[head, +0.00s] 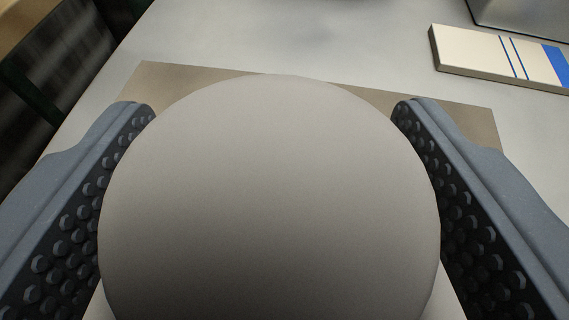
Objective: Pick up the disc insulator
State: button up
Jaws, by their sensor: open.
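The disc insulator (268,200) shows as a large, smooth, light grey-beige round shape filling the middle of the head view. Its lower edge runs out of the frame. My gripper (275,110) is open, with one studded dark finger pad on each side of the disc. The disc lies between the two fingers. The left pad looks very close to its left edge and the right pad very close to its right edge; I cannot tell if either touches. What is under the disc is hidden.
A tan mat (170,82) lies under and behind the disc on a pale grey table (250,40). A cream box with blue stripes (490,57) lies at the upper right, near a grey object (525,14) cut by the frame. The table's left edge drops to a dark area.

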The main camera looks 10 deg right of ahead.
jog(key=shift+w+f, duration=0.1)
jog(key=shift+w, duration=0.35)
grip_shut()
